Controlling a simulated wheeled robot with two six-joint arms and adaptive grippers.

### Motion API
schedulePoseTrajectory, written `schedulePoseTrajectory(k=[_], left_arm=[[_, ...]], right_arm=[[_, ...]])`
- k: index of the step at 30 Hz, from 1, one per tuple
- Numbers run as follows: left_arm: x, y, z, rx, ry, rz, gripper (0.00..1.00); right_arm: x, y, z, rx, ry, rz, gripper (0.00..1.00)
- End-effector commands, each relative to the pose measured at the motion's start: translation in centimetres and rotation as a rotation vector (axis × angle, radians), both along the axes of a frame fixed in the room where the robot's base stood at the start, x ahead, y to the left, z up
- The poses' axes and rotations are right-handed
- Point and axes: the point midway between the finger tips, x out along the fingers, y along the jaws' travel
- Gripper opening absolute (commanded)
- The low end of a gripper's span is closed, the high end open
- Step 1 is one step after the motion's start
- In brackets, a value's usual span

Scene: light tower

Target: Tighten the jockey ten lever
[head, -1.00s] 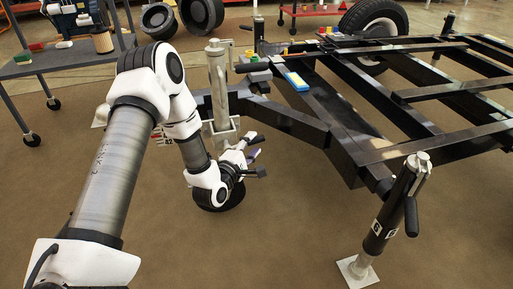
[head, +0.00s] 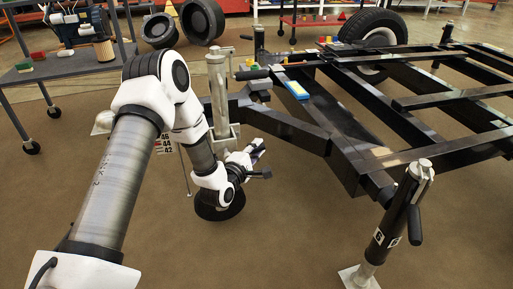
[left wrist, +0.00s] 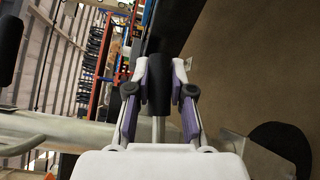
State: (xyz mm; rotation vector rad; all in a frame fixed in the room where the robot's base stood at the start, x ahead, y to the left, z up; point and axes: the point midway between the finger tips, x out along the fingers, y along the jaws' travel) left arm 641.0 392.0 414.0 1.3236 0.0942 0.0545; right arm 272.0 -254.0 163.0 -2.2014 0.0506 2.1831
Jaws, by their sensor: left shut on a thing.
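The jockey wheel's silver post (head: 217,90) stands upright at the trailer's front, with its dark wheel (head: 220,206) on the floor, partly hidden by my left arm. My left gripper (head: 254,158) is low beside the post, on its right side, near the wheel. In the left wrist view my left gripper (left wrist: 159,92) has its purple-padded fingers on both sides of a black lever grip (left wrist: 159,88). They are shut on this lever, whose pale shaft runs back between them. The lever's joint with the clamp is hidden in the head view. My right gripper is out of view.
The black trailer frame (head: 330,145) fills the right side, close to my gripper. A corner leg (head: 385,235) stands at front right. A blue and yellow level (head: 296,89) lies on the frame. A grey workbench (head: 70,68) stands at back left.

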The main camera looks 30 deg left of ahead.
Motion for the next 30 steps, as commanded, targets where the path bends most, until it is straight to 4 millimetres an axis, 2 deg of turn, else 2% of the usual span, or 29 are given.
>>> schedulePoseTrajectory(k=[11,30], left_arm=[[0.1,-0.1,-1.3,0.130,0.155,-0.001,0.00],[-1.3,1.0,-6.2,0.520,0.611,-0.002,0.00]], right_arm=[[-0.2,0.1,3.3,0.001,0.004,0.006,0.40],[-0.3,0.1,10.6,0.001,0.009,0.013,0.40]])
